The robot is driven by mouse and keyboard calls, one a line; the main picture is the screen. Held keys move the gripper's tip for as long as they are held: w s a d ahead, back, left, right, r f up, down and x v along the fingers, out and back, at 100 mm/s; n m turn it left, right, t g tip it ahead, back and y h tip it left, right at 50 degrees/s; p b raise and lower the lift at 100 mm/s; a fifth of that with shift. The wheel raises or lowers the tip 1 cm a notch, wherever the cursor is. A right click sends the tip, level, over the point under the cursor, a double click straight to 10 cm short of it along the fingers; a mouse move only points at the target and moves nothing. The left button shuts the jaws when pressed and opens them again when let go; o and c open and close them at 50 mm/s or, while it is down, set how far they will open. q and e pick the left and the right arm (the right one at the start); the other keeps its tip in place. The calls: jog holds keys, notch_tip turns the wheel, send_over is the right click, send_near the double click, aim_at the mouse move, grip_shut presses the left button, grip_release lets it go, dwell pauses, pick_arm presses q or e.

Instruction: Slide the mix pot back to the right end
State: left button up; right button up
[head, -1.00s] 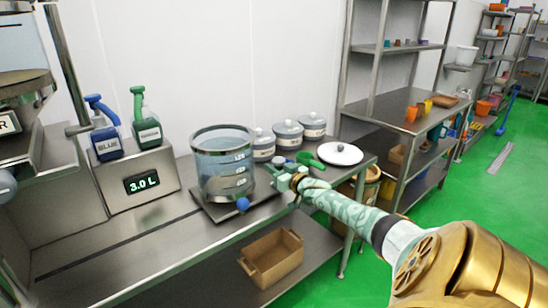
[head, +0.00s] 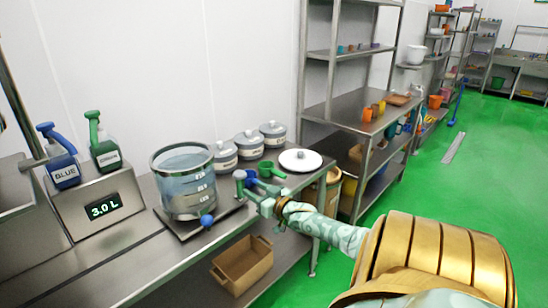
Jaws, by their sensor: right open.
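The mix pot (head: 183,192), a clear vessel with level marks and a dark rim, stands upright on a dark sliding plate (head: 226,213) on the steel counter. A blue knob (head: 207,220) sits at the plate's front. My right gripper (head: 246,184) is open and empty just right of the pot, with a small gap between them. Its arm comes in from the lower right. My left gripper is out of view.
Lidded grey jars (head: 249,144), a green scoop (head: 271,170) and a white lid (head: 300,160) stand behind and right of my gripper. A display box (head: 103,208) with blue and green spray bottles is left. A brown crate (head: 243,263) sits on the lower shelf.

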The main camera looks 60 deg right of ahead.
jog(key=p+v, duration=0.2)
jog(key=v, duration=0.5)
jog(key=shift+s, duration=0.15)
jog(key=shift+f, duration=0.15)
